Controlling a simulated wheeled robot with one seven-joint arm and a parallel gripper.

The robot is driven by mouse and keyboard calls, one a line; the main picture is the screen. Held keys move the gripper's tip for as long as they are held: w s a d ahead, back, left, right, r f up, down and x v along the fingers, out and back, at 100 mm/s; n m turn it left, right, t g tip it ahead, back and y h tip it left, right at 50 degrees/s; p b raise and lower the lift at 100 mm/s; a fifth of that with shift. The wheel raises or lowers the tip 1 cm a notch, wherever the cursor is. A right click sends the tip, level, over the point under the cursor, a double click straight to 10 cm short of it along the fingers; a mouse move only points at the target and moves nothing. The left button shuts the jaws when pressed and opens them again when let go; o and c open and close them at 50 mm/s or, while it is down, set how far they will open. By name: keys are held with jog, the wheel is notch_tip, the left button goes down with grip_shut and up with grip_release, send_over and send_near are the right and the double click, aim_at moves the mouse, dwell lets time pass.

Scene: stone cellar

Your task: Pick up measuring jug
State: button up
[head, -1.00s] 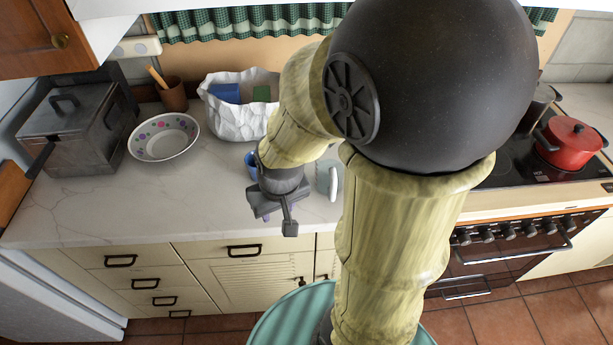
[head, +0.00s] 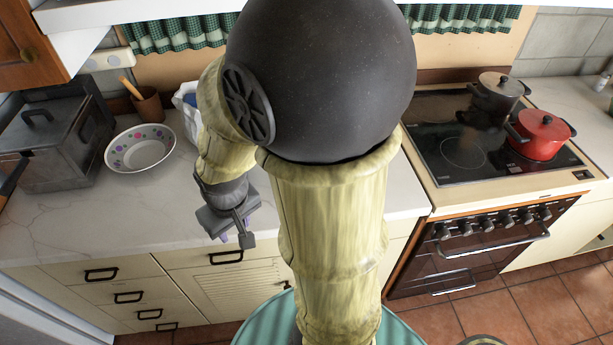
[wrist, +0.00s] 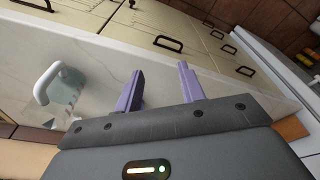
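The measuring jug (wrist: 66,92) shows in the wrist view as a clear vessel with a pale handle, on the counter to the left of my fingers and apart from them. In the head view my arm hides it. My gripper (wrist: 160,72) is open, its two purple fingers spread with nothing between them, over the counter's front edge. In the head view my gripper (head: 226,228) hangs near the counter's front, and its fingers are mostly hidden.
The white counter (head: 95,218) has clear room at the front left. A patterned bowl (head: 140,148), a metal box (head: 50,145) and a partly hidden white container (head: 186,105) stand behind. A red pot (head: 541,135) and a dark pot (head: 498,92) are on the stove at right.

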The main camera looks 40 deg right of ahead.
jog(key=d+f+n+g+h+b, duration=0.5)
jog(key=f+n+g+h, duration=0.2)
jog(key=f+n+g, duration=0.1)
jog(key=w+n+h+b, duration=0.1)
jog(key=w+h, duration=0.1)
jog(key=h, duration=0.1)
jog(key=w+n+g+h+b, duration=0.1)
jog(key=w+n+h, duration=0.1)
jog(key=w+h, duration=0.1)
jog(key=w+d+n+h+b, duration=0.1)
jog(key=w+h, duration=0.1)
jog(key=shift+w+r+n+h, duration=0.1)
jog(key=shift+w+n+h, duration=0.3)
jog(key=shift+w+a+r+h, duration=0.1)
jog(key=shift+w+a+h, duration=0.1)
jog(key=shift+h, duration=0.1)
jog(key=shift+d+r, duration=0.1)
jog(key=shift+d+g, duration=0.1)
jog(key=shift+g, duration=0.2)
jog(key=shift+s+d, duration=0.2)
jog(key=shift+d, duration=0.05)
jog(key=p+x, duration=0.1)
jog(key=x, duration=1)
jog(key=shift+d, duration=0.25)
